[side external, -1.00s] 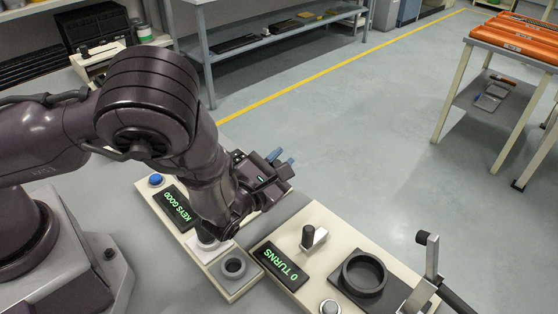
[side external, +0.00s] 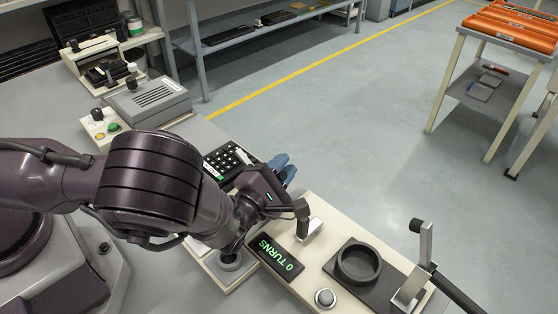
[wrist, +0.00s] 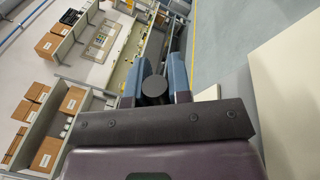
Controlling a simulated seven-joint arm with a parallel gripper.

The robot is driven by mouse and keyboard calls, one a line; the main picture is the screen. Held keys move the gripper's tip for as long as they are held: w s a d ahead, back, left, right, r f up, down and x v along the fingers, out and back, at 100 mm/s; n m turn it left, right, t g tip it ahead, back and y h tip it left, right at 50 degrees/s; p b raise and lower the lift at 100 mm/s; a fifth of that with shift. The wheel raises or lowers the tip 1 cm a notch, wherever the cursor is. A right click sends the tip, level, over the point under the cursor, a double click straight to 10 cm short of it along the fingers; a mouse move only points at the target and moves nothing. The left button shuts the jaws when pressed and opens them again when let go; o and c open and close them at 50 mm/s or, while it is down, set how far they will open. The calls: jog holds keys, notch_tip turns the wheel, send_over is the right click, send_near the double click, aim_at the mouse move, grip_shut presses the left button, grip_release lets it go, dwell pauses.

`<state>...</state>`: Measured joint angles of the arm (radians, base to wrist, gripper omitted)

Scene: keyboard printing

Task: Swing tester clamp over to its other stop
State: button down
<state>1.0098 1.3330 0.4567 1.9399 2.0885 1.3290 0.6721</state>
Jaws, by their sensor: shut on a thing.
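My gripper (side external: 283,168) is at the key tester, just right of a black keypad (side external: 227,160) with white marks. In the wrist view its two blue fingers (wrist: 154,80) are closed on either side of a dark round knob (wrist: 154,91), which I take for the tester clamp's handle. The clamp's arm and pivot are hidden behind my gripper in the side view, so I cannot tell which stop it is near. A pale strip (side external: 248,152) shows beside the keypad.
Close to the right are an upright black handle (side external: 302,210), a "0 TURNS" display (side external: 277,252), a dark ring (side external: 358,262) and a tall lever (side external: 425,245). A grey box (side external: 150,100) stands behind. Open floor lies beyond the bench edge.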

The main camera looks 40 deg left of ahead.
jog(key=shift+d+f+m, duration=0.2)
jog(key=shift+f+m, duration=0.05)
jog(key=shift+m, duration=0.25)
jog(key=c, duration=1.1)
grip_release()
jog(key=shift+o, duration=0.2)
